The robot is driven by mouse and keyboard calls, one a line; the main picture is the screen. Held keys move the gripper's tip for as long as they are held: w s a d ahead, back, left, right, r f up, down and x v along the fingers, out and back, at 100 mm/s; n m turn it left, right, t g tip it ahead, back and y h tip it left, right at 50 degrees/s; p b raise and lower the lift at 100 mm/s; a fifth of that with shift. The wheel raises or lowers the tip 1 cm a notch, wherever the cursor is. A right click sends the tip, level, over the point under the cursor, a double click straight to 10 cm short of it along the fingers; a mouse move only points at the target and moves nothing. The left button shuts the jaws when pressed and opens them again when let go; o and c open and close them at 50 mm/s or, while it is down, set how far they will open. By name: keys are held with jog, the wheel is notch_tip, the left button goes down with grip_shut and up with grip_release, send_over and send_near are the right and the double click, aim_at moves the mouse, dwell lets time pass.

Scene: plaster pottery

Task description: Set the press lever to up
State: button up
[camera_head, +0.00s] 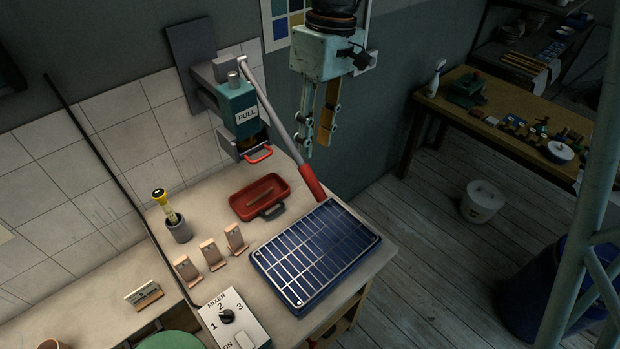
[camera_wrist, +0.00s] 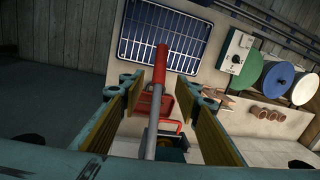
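The press (camera_head: 238,105), a teal block marked PULL, is mounted on the wall at the back of the counter. Its lever (camera_head: 275,120) is a long grey bar with a red grip (camera_head: 312,182), slanting down from the press head towards the front right. My gripper (camera_head: 317,148) hangs fingers down beside the lever's lower part and is open and empty. In the wrist view the lever's red grip (camera_wrist: 160,65) and bar show between my two spread fingers (camera_wrist: 170,90). I cannot tell how far the bar lies below the fingertips.
A red tray (camera_head: 245,210) lies under the press, next to a blue gridded panel (camera_head: 265,265). Phone-like stands (camera_head: 212,255), a cup with a yellow tool (camera_head: 178,228) and a mixer control box (camera_head: 245,325) stand at the left.

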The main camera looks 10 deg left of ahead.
aim_at(311, 172)
jog(key=f, duration=0.4)
jog(key=s+f, duration=0.1)
jog(key=f, duration=0.3)
jog(key=a+f, duration=0.1)
jog(key=f, duration=0.3)
jog(key=shift+s, duration=0.3)
jog(key=shift+c, duration=0.7)
grip_shut()
